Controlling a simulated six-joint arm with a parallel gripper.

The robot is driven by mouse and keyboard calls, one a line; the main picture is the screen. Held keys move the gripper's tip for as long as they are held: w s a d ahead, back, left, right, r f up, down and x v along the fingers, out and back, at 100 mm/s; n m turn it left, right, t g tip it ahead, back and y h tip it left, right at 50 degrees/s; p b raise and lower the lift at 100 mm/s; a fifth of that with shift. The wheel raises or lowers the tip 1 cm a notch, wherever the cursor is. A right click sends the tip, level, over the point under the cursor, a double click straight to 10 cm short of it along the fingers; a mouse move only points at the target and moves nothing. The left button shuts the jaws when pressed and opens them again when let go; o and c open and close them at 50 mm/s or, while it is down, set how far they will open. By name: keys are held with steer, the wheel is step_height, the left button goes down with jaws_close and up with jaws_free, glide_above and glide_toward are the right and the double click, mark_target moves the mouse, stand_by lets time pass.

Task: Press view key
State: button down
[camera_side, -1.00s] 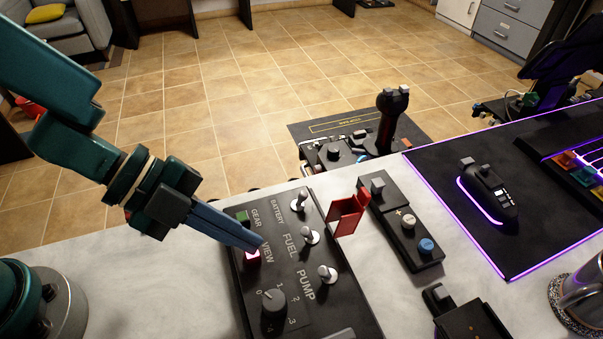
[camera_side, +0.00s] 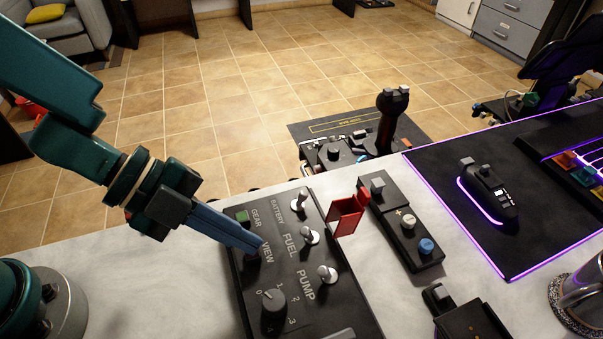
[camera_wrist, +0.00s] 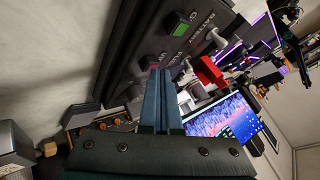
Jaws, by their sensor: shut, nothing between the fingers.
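The black switch panel (camera_side: 300,255) lies on the pale table. Its view key (camera_side: 251,257) is a small square key beside the VIEW label and looks dark in the side view. My gripper (camera_side: 258,245) is shut and empty, with blue fingers slanting down to the key. The tips are at the key and cover part of it; I cannot tell how far it is pressed in. In the wrist view the closed fingertips (camera_wrist: 159,70) end right at the key, which shows only as a dim reddish patch.
A green gear key (camera_side: 242,216), metal toggle switches (camera_side: 309,236) and a knob (camera_side: 273,299) sit close by on the panel. A raised red cover (camera_side: 347,212) stands at its right edge. A second black button box (camera_side: 408,228) lies to the right.

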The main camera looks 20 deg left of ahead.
steer(key=shift+r, duration=0.15)
step_height(320, 180, up, 6)
stand_by(0.7)
steer(key=w+a+r+n+t+y, duration=0.3)
steer(key=w+a+n+t, duration=0.3)
steer(key=w, duration=0.1)
steer(key=s+a+n+y, duration=0.2)
steer(key=a+n+y, duration=0.4)
steer(key=a+n, duration=0.3)
steer(key=s+a+n+g, duration=0.2)
steer(key=s+n+g, duration=0.1)
steer(key=s+n, duration=0.4)
steer(key=s, duration=0.3)
steer(key=shift+s+a+r+n+g, duration=0.2)
steer(key=shift+s+r+n+g, duration=0.1)
steer(key=shift+n, duration=0.1)
